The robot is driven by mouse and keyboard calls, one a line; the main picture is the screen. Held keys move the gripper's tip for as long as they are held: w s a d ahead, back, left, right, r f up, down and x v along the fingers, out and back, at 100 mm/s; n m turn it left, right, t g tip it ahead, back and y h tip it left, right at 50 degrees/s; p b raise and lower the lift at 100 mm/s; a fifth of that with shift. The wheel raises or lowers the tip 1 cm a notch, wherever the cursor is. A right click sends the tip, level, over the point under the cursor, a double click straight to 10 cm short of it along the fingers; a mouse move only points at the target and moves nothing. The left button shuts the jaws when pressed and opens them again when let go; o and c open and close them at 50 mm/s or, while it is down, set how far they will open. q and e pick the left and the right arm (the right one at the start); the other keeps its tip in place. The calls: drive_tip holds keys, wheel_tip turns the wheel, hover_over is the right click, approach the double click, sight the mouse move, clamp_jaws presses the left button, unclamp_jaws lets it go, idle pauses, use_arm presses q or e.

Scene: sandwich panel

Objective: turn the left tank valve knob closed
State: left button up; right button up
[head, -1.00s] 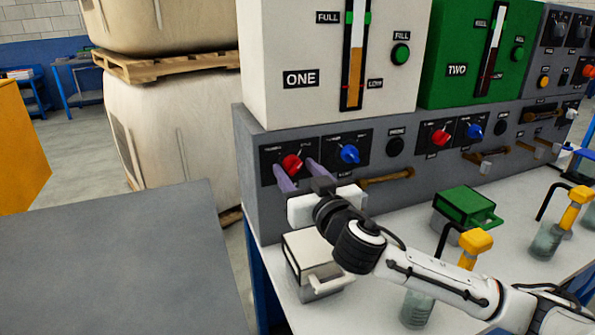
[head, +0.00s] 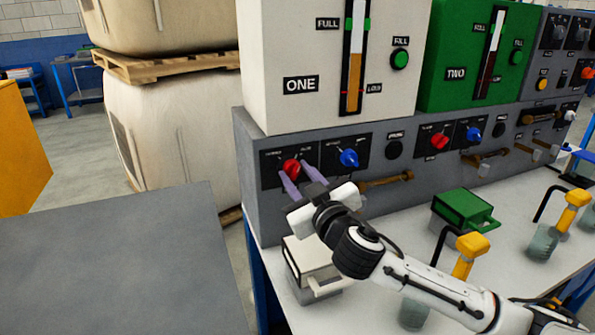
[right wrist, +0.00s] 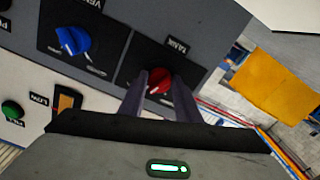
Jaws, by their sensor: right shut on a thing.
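The left tank valve knob (head: 291,167) is red and sits on a black plate under the white tank marked ONE. It also shows in the right wrist view (right wrist: 159,81). My right gripper (head: 296,175) reaches it from the front, with one purple-grey finger on each side of it. In the right wrist view the fingers (right wrist: 158,92) flank the knob and are shut on it. The fingers partly cover the knob's sides. My left gripper is not in view.
A blue knob (head: 348,158) sits close to the right of the red one. A brown handle (head: 386,180) sticks out farther right. A white container (head: 306,259) stands on the bench below my wrist. Bare grey surface (head: 110,265) lies to the left.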

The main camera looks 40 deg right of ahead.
drive_tip(key=shift+r+n+p, duration=0.15)
drive_tip(key=shift+n+p, duration=0.35)
drive_tip(key=shift+n, duration=0.5)
drive_tip(key=n+p, duration=0.1)
drive_tip(key=n, duration=0.1)
drive_tip(key=shift+n+p, duration=0.3)
drive_tip(key=n+p, duration=0.2)
drive_tip(key=n, duration=0.1)
drive_tip(key=shift+n, duration=0.4)
drive_tip(key=shift+n+p, duration=0.7)
drive_tip(key=shift+n, duration=0.2)
drive_tip(key=shift+n+p, duration=0.45)
drive_tip(key=shift+n, duration=0.35)
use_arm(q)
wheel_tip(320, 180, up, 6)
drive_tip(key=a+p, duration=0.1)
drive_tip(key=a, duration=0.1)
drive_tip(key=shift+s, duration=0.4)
use_arm(e)
drive_tip(key=shift+n, duration=1.2)
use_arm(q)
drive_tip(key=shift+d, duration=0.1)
